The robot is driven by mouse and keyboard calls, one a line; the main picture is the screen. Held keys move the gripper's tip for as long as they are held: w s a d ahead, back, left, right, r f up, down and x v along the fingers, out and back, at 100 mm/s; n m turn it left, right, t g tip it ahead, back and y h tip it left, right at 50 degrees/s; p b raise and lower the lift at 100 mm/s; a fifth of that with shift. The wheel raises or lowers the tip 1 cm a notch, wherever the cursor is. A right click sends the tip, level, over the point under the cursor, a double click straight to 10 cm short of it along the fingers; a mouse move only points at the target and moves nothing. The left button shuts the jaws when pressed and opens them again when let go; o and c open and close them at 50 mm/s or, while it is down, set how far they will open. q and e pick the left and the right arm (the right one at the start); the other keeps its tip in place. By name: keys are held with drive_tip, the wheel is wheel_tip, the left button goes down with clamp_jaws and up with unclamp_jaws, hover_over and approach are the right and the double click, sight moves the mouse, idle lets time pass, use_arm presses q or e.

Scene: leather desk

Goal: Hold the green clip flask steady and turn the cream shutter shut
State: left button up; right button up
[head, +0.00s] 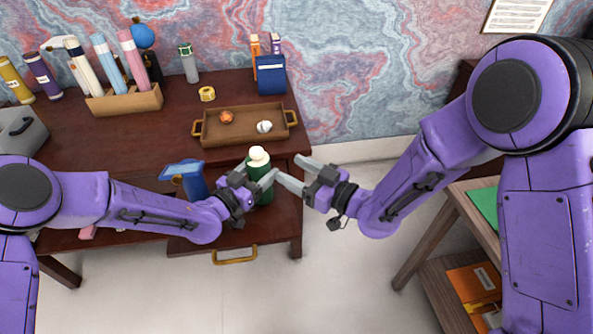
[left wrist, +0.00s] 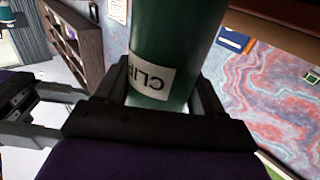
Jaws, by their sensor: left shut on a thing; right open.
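The green clip flask (head: 264,194) stands upright near the front right of the desk. The cream shutter (head: 258,155) is its top; whether it is turned shut cannot be told. My left gripper (head: 257,181) is shut on the flask body from the left. In the left wrist view the green flask (left wrist: 180,45) fills the space between the fingers, with a white label reading CLIP upside down; the shutter is out of that view. My right gripper (head: 288,167) is open and empty, just right of the flask, its fingers pointing at the flask's upper part.
A brown tray (head: 222,138) with an orange ball and a pale ball lies behind the flask. A blue object (head: 190,181) stands left of it. A wooden holder with several tubes (head: 125,101) is at the back left. Floor is free right of the desk.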

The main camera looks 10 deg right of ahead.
use_arm(q)
drive_tip(key=o, duration=1.2)
drive_tip(key=shift+o, duration=0.2)
